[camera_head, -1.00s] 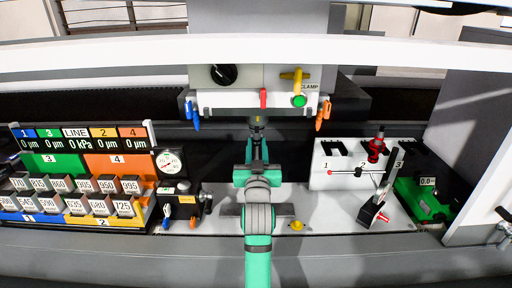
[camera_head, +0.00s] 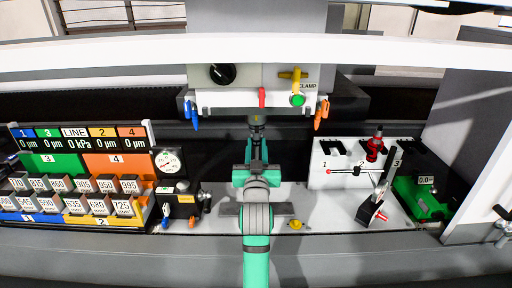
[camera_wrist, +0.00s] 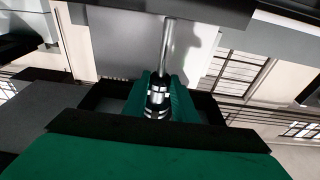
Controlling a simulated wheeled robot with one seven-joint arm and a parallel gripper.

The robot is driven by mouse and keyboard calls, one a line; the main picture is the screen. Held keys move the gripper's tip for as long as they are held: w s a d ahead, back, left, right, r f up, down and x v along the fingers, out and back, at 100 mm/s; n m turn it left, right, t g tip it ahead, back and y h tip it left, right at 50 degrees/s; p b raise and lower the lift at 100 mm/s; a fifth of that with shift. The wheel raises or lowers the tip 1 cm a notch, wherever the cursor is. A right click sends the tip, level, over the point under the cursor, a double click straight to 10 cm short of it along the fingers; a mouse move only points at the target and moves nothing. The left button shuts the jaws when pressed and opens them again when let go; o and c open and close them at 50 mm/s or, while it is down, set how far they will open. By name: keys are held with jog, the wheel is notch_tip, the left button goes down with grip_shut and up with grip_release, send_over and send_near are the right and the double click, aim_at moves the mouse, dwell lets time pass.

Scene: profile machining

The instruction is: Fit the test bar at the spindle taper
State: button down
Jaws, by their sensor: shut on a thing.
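My gripper (camera_wrist: 160,98) is shut on the test bar. In the wrist view the bar's bright silver rod (camera_wrist: 168,45) stands out beyond the green fingers, and its black collar with shiny bands lies between them. In the head view my gripper (camera_head: 257,166) is under the white spindle head (camera_head: 230,101). A dark part of what it holds (camera_head: 257,132) shows just below the head's underside, near the middle. The taper opening is hidden, so I cannot tell whether the bar touches it.
A green button (camera_head: 298,100) and a yellow clamp lever (camera_head: 291,75) are on the head. A white rack (camera_head: 340,180) holding a red-and-black tool (camera_head: 375,147) stands right. A block rack (camera_head: 75,200) and dial gauge (camera_head: 168,162) stand left. A yellow knob (camera_head: 295,225) lies near my arm.

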jog(key=shift+w+a+r, duration=0.2)
jog(key=shift+w+a, duration=0.05)
jog(key=shift+w, duration=0.05)
jog(key=shift+s+a+r, duration=0.1)
jog(key=shift+a+r, duration=0.05)
jog(key=shift+a, duration=0.1)
jog(key=shift+s+d+r, duration=0.1)
jog(key=shift+d+r, duration=0.2)
jog(key=shift+d, duration=0.15)
jog(key=c, duration=1.4)
grip_release()
jog(key=shift+s, duration=0.1)
jog(key=shift+o, duration=0.2)
jog(key=shift+a+f, duration=0.15)
jog(key=shift+f, duration=0.1)
jog(key=s+f, duration=0.1)
jog(key=s, duration=0.9)
jog(key=shift+s+f, duration=0.3)
jog(key=shift+f, duration=0.05)
jog(key=shift+w, duration=0.1)
